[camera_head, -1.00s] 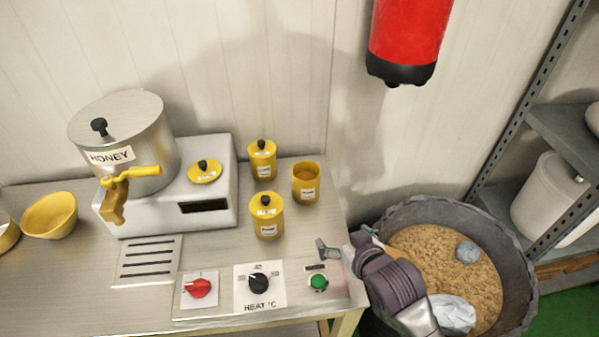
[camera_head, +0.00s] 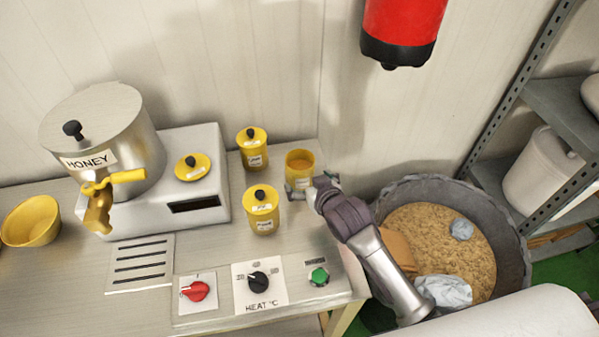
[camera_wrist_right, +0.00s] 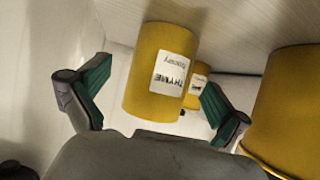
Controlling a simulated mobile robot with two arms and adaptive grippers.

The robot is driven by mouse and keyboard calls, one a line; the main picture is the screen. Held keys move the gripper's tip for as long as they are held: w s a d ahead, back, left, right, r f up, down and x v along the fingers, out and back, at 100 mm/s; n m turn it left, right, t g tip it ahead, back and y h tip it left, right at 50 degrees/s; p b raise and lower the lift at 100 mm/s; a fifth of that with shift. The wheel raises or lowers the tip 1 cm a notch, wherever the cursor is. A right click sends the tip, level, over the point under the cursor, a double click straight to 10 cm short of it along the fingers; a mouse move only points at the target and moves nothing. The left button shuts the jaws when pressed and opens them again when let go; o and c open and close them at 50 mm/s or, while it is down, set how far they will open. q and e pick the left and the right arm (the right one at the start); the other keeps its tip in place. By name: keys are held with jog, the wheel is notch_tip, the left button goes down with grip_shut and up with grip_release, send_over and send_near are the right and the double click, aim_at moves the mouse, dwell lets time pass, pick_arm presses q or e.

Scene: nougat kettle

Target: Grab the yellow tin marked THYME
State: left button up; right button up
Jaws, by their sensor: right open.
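The THYME tin (camera_head: 300,160) is a yellow open tin with brown contents, standing upright on the steel table, right of two lidded yellow tins. In the right wrist view its white label reads THYME upside down on the tin (camera_wrist_right: 145,75). My right gripper (camera_head: 309,187) is open at the near side of this tin. In the wrist view the tin stands ahead between the spread fingers; whether they touch it I cannot tell. The gripper partly hides the tin's front in the head view. My left gripper is not in view.
A lidded yellow tin (camera_head: 262,215) stands close left of the gripper, another (camera_head: 253,150) farther back. A yellow lid (camera_head: 192,167) lies on the white unit beside the HONEY kettle (camera_head: 105,135). Knobs line the front edge. A tub (camera_head: 400,190) stands right; a red cylinder (camera_head: 402,30) hangs above.

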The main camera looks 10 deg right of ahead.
jog(key=shift+w+a+f+p, duration=0.1)
jog(key=shift+w+a+p, duration=0.1)
jog(key=shift+w, duration=0.15)
jog(key=shift+w+a+p, duration=0.1)
jog(key=shift+w+p, duration=0.1)
jog(key=shift+w, duration=0.1)
jog(key=shift+x, duration=1.25)
jog(key=shift+w+a+f+p, duration=0.15)
jog(key=shift+w+f+p, duration=0.15)
jog(key=shift+w, duration=0.2)
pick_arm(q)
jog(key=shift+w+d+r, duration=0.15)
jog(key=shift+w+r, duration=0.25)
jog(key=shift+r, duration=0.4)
pick_arm(e)
jog(key=shift+s, duration=0.1)
jog(key=shift+c, duration=0.3)
jog(key=c, duration=1.3)
jog(key=shift+c, duration=0.8)
jog(key=shift+r, duration=0.15)
